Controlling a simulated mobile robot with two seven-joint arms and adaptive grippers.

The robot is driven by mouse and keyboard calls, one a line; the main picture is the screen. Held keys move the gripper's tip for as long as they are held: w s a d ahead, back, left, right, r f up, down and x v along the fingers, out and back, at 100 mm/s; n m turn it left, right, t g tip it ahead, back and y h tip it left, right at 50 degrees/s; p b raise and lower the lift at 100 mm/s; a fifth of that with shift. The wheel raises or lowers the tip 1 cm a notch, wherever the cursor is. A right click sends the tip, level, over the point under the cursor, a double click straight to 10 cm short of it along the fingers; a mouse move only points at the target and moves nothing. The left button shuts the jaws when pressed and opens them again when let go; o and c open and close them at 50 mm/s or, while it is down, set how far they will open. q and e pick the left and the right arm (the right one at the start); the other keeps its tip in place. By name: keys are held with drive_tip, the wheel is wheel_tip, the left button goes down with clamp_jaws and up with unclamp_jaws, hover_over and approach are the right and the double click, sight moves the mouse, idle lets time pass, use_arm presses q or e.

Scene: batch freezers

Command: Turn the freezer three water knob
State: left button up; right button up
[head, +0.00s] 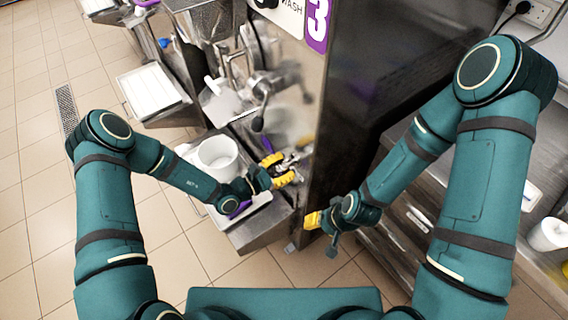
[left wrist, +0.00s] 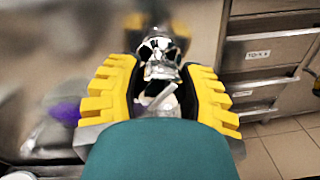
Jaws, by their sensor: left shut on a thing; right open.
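Freezer three's steel front (head: 318,75) carries a purple "3" label (head: 317,22) at the top of the head view. My left gripper (head: 284,170) is at the lower part of this front, beside the white bucket. Its yellow fingers are shut on a shiny metal water knob (head: 292,160). In the left wrist view the knob (left wrist: 160,55) sits between the two yellow fingers (left wrist: 158,88). The fingers hide part of the knob. My right gripper (head: 313,220) is open and empty, low in front of the steel drawers.
A white bucket (head: 217,156) stands on a shelf tray (head: 262,203) left of my left gripper. A handle with a dark knob (head: 258,122) hangs above it. Steel drawers (head: 405,225) stand at the right. Tiled floor (head: 40,190) is clear at the left.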

use_arm(q)
drive_tip(key=m+p, duration=0.2)
drive_tip(key=m, duration=0.3)
drive_tip(key=shift+m+p, duration=0.45)
drive_tip(key=shift+m, duration=1.55)
drive_tip(key=o, duration=1.2)
drive_tip(key=shift+o, duration=0.2)
drive_tip(key=shift+s+a+y, duration=0.1)
drive_tip(key=shift+y, duration=0.2)
drive_tip(key=v, duration=1.1)
drive_tip(key=shift+s+a, duration=0.25)
drive_tip(key=shift+a, duration=0.05)
